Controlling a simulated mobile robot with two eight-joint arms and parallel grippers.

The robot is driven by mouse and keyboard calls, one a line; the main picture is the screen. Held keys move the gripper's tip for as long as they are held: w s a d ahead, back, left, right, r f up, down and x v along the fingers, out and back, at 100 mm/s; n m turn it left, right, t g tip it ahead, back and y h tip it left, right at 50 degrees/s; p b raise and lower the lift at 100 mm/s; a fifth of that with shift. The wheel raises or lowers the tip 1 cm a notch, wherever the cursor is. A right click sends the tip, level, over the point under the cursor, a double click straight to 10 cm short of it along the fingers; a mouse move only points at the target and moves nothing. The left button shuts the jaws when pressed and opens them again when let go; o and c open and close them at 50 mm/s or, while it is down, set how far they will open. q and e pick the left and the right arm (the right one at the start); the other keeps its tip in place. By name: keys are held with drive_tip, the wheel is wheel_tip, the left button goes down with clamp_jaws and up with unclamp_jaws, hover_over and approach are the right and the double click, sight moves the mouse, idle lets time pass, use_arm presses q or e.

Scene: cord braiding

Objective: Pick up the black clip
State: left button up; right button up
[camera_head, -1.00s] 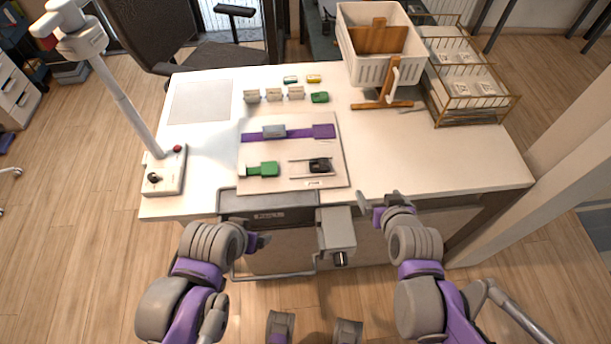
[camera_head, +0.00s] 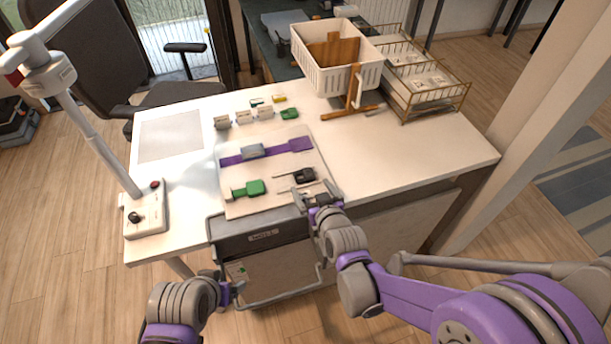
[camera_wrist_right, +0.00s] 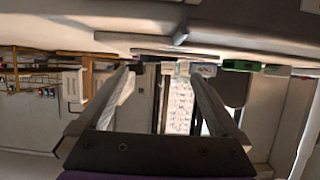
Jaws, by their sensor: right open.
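The black clip (camera_head: 304,175) lies on the right part of a pale board (camera_head: 232,208) on the table, with a thin rod-like piece beside it. My right gripper (camera_head: 316,195) is at the board's front right edge, just in front of the black clip and apart from it as far as I can tell. In the right wrist view its two fingers (camera_wrist_right: 163,78) are spread with nothing between them; I cannot make out the black clip there.
A green clip (camera_head: 249,188) and a purple strap (camera_head: 294,145) with a grey clip (camera_head: 253,151) share the board. Several small blocks stand behind it. A white basket (camera_head: 313,71) and wire rack (camera_head: 427,90) stand at the back right. The table's right side is clear.

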sight(305, 177)
drive_tip(key=shift+x, duration=2.75)
drive_tip(key=shift+d, duration=0.1)
drive_tip(key=c, duration=1.3)
